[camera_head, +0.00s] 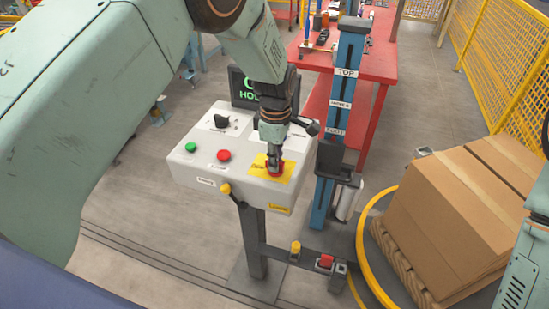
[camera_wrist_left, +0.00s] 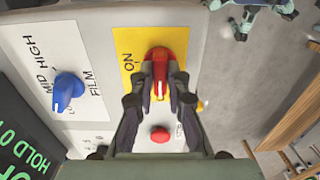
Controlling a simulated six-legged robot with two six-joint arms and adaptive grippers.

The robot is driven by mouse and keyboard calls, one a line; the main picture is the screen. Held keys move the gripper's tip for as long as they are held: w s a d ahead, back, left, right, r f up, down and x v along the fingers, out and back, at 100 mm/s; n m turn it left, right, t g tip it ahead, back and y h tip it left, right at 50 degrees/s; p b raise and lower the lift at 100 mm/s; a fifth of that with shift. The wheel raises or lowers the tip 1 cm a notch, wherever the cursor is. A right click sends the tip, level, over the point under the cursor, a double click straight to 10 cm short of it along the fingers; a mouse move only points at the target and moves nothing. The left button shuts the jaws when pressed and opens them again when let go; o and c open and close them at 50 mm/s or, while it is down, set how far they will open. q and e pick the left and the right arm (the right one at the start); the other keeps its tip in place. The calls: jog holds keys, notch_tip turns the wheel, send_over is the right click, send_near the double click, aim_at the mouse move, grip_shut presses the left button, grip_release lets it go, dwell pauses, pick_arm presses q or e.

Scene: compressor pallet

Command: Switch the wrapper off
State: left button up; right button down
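The red rotary switch (camera_wrist_left: 160,66) sits on a yellow plate (camera_wrist_left: 128,44) of the grey control panel, with the word ON beside it. Its handle has a white mark and runs up and down in the left wrist view. My left gripper (camera_head: 273,168) is right over the switch. In the left wrist view its fingers (camera_wrist_left: 161,84) flank the handle, one on each side. I cannot tell whether they press on it. The red switch (camera_head: 274,172) is mostly hidden by the gripper in the head view. My right gripper is out of view.
The panel (camera_head: 208,172) also has a green button (camera_head: 191,147), a red button (camera_head: 224,155) and a dark knob. The wrist view shows a blue film knob (camera_wrist_left: 67,90) and a red button (camera_wrist_left: 160,134). A blue mast (camera_head: 335,130) and boxes (camera_head: 455,205) stand to the right.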

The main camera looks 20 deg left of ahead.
pick_arm(q)
jog(key=o, duration=0.4)
jog(key=shift+d+r, duration=0.1)
jog(key=shift+d, duration=0.1)
jog(key=shift+o, duration=0.2)
jog(key=shift+a, duration=0.15)
jog(key=shift+r, duration=0.1)
notch_tip(320, 180, up, 12)
